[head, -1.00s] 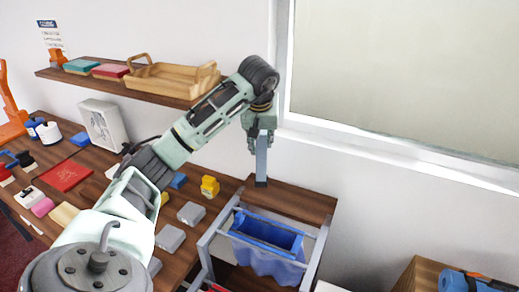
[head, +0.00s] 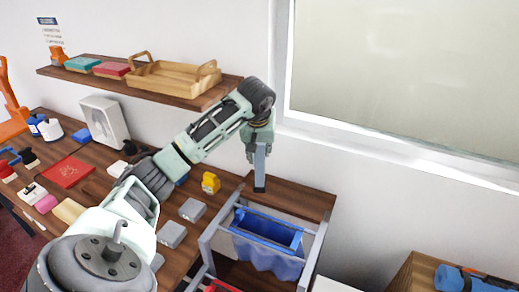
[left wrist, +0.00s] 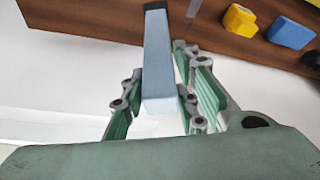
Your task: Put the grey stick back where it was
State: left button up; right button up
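The grey stick (head: 260,165) is a slim blue-grey bar with a dark end. My left gripper (head: 259,147) is shut on its upper part and holds it nearly upright, dark end down. In the head view that end is over the brown wooden top (head: 300,197) of the rack at the right end of the counter; I cannot tell whether it touches. In the left wrist view the stick (left wrist: 159,60) lies between the two fingers (left wrist: 160,98), its dark end pointing away against the brown wood. My right gripper is not in view.
Below the wooden top, a blue bin (head: 268,232) hangs in a grey frame. Grey blocks (head: 171,234) and a yellow piece (head: 210,183) lie on the counter to the left. A wall shelf holds a wooden tray (head: 170,78). A wooden box (head: 418,272) stands lower right.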

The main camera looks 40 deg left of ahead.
pick_arm(q)
jog(key=o, duration=0.3)
jog(key=shift+o, duration=0.2)
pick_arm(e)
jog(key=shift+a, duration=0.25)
pick_arm(q)
jog(key=shift+r, duration=0.15)
jog(key=b+v, duration=0.1)
jog(key=v, duration=1.1)
jog(key=shift+b, duration=0.4)
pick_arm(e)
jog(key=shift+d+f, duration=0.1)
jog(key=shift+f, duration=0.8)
pick_arm(q)
jog(key=shift+s, duration=0.1)
